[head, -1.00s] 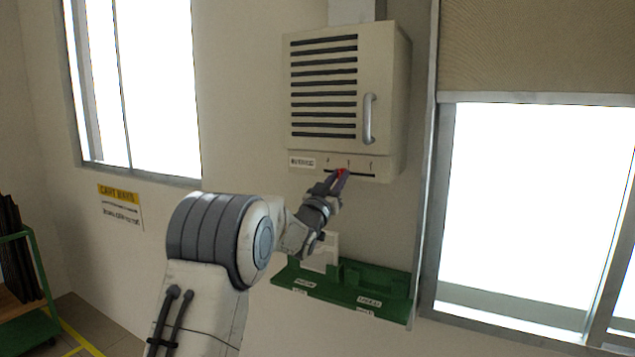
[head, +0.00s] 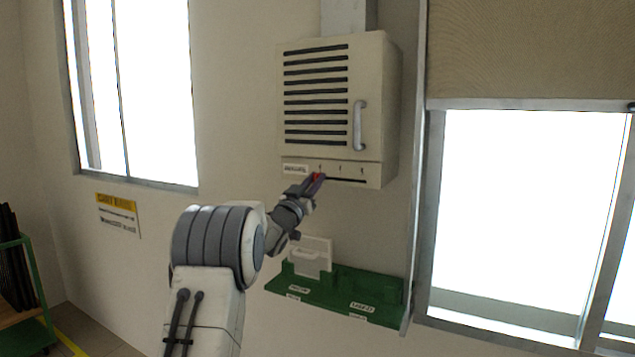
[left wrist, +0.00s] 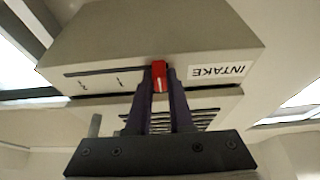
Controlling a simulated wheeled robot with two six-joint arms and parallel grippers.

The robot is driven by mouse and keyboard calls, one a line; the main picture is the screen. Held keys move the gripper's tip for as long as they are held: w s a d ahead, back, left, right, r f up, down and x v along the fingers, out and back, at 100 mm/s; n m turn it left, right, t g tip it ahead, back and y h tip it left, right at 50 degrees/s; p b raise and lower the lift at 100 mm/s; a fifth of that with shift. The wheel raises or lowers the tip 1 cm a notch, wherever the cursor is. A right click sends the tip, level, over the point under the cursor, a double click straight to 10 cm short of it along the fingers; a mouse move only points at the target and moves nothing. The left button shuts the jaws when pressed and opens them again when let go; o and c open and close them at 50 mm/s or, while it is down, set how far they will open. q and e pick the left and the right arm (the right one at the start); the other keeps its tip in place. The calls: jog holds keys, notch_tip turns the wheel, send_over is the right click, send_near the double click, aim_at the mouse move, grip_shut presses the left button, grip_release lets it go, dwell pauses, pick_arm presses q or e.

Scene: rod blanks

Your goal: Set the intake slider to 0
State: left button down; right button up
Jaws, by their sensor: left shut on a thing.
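The intake slider's red knob (head: 317,176) sits on the slot under the vented wall box (head: 370,110), at the slot's left end beside the label and about below the leftmost mark. In the left wrist view, which is upside down, the knob (left wrist: 159,76) is at the slot's end next to the INTAKE label (left wrist: 217,71). My left gripper (head: 314,181) is shut on the knob, one dark finger on each side. The marks' digits are too small to read. My right gripper is not in view.
A green wall shelf (head: 335,297) with a pale plate (head: 312,255) standing on it is below the box. Windows flank the box, and a yellow-topped sign (head: 118,214) is at left. The wall right of my gripper, under the box, is clear.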

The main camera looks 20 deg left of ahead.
pick_arm(q)
jog(key=c, duration=0.8)
grip_release()
jog(key=shift+s+a, duration=0.2)
jog(key=shift+a, duration=0.2)
jog(key=shift+c, duration=0.2)
jog(key=shift+o, duration=0.2)
jog(key=shift+s+a, duration=0.1)
jog(key=shift+a, duration=0.05)
jog(key=shift+w+d+f, duration=0.1)
jog(key=shift+w+d, duration=0.1)
jog(key=shift+d, duration=0.2)
jog(key=shift+s+a+f, duration=0.1)
jog(key=shift+s, duration=0.1)
jog(key=b+v, duration=0.6)
jog(key=v, duration=0.4)
jog(key=shift+b, duration=0.3)
